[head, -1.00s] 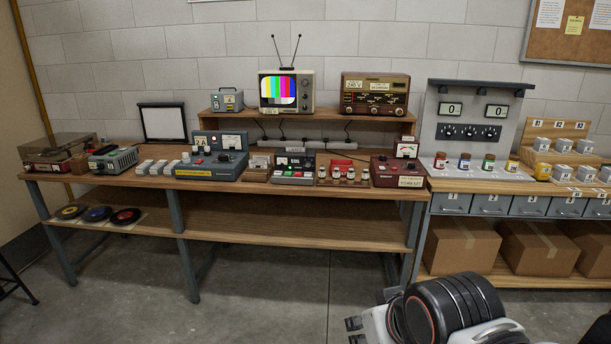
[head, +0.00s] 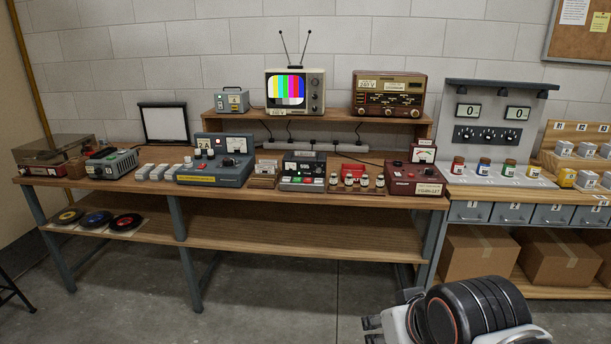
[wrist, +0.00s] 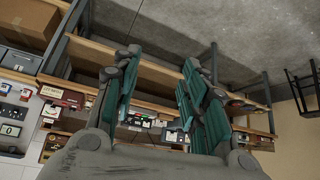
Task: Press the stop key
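A dark tabletop unit (head: 303,166) with a row of small coloured keys (head: 302,182) along its front stands mid-bench. Green, red and pale keys show, but their labels are too small to read, so I cannot tell which is the stop key. My gripper (head: 372,330) shows at the bottom of the head view, low in front of the bench and well apart from the unit. In the wrist view my gripper (wrist: 158,75) has its two fingers spread with nothing between them. The wrist view is turned over, with the bench beyond the fingers.
The wooden bench (head: 130,193) also carries a blue-grey meter unit (head: 222,163), a red meter box (head: 413,180) and small bottles (head: 363,181). A television (head: 295,92) and a radio (head: 388,95) stand on the raised shelf (head: 340,126). The floor (head: 270,305) in front is clear.

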